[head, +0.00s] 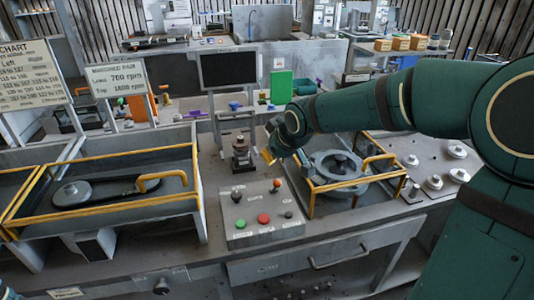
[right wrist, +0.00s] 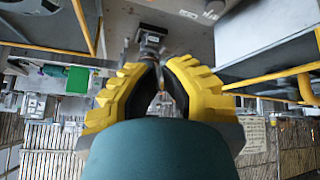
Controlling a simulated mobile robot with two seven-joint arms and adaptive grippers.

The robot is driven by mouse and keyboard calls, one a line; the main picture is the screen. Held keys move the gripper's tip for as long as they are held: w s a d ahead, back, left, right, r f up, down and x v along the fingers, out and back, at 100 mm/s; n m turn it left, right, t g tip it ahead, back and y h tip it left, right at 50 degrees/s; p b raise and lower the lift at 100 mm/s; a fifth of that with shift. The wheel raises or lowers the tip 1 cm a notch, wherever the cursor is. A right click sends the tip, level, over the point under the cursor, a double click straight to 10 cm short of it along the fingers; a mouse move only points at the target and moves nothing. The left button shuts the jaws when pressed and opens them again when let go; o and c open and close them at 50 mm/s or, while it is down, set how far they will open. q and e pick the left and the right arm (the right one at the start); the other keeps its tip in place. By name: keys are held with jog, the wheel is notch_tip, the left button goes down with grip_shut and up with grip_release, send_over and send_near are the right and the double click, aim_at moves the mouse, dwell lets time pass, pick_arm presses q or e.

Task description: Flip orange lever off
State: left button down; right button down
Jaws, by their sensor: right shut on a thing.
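A grey control box (head: 262,226) sits on the bench in the middle of the head view. An upright lever with an orange-brown knob (head: 277,184) stands at its back right, and one with a dark knob (head: 237,197) at its back left. My right gripper (head: 268,156) is above and behind the box, apart from the orange knob. In the right wrist view its yellow fingers (right wrist: 159,70) close together at the tips. What they grip is mostly hidden and I cannot identify it.
A dark fixture (head: 240,155) stands behind the box, close to my right gripper. A ring-shaped housing (head: 340,168) with yellow rails is on the right. A yellow-edged tray (head: 110,212) is on the left. Green (head: 240,223) and red (head: 263,218) buttons are on the box.

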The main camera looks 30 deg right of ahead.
jog(key=shift+s+a+r, duration=0.2)
jog(key=shift+s+r, duration=0.45)
jog(key=shift+s, duration=0.35)
